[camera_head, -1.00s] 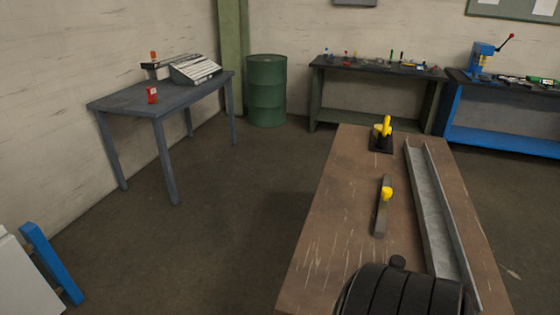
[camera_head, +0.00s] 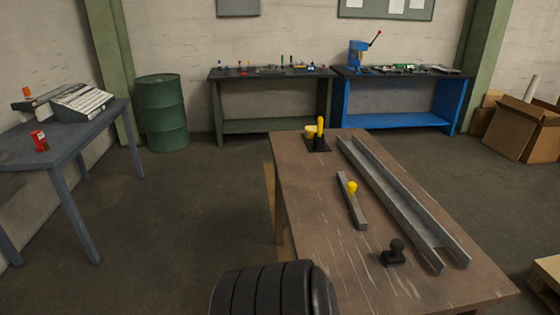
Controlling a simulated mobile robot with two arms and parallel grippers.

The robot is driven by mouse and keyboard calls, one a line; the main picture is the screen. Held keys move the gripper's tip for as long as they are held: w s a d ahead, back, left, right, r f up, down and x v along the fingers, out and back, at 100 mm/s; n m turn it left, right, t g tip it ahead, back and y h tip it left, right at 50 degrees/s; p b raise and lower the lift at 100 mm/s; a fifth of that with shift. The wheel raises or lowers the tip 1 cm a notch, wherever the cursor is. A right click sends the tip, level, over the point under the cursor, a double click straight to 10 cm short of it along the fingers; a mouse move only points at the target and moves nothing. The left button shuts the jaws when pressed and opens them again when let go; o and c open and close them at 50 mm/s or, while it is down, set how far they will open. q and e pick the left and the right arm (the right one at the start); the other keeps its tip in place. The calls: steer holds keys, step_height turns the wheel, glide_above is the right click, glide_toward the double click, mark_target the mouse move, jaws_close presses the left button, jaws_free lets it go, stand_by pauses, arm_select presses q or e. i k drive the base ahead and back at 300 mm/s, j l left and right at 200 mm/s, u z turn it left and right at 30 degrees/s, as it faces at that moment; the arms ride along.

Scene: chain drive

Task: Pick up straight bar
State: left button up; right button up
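A straight grey bar (camera_head: 350,205) lies on the brown wooden table, with a yellow knob (camera_head: 352,187) at its middle. A long grey metal channel (camera_head: 395,195) lies to its right. A black stand with a yellow handle (camera_head: 319,132) is at the table's far left corner. A small black knob-shaped piece (camera_head: 395,252) sits on the near part of the table. No gripper shows in this view. A ribbed black cylindrical shape, seemingly part of my arm, is at the bottom edge.
The brown table (camera_head: 315,215) has bare surface left of the bar. A grey-blue side table (camera_head: 70,135) stands at the left, a green drum (camera_head: 162,112) behind it. Workbenches line the back wall, one with a blue frame (camera_head: 400,120). Cardboard boxes (camera_head: 525,125) are at the right.

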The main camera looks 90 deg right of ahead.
mark_target(348, 188)
steer(key=i+l+z, duration=0.15)
steer(key=i+z, duration=0.15)
steer(key=z, duration=0.15)
steer(key=i+z, duration=0.25)
steer(key=z, duration=0.2)
steer(key=i+z, duration=0.3)
steer(key=z, duration=0.15)
steer(key=i+j+z, duration=0.2)
steer(key=z, duration=0.3)
steer(key=i+j, duration=0.05)
